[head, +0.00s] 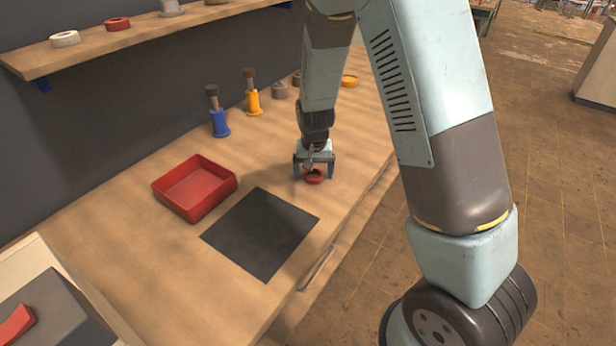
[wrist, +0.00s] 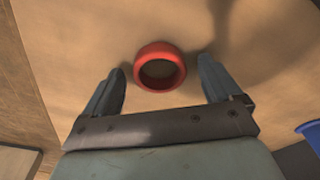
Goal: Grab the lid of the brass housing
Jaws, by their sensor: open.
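My gripper (head: 314,177) is open and points down over the wooden bench. A small red ring (head: 314,182) lies on the bench at its fingertips. In the wrist view the red ring (wrist: 160,47) sits between and slightly beyond the two fingertips, with a gap on each side. I cannot make out a brass housing or its lid for certain. A yellow-brass ring (head: 350,79) lies at the far end of the bench, and a brownish ring (head: 297,77) is partly hidden by my arm.
A red tray (head: 166,203) and a dark mat (head: 260,235) lie nearer. A shelf (head: 45,66) holds small parts. Bare bench surrounds my gripper.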

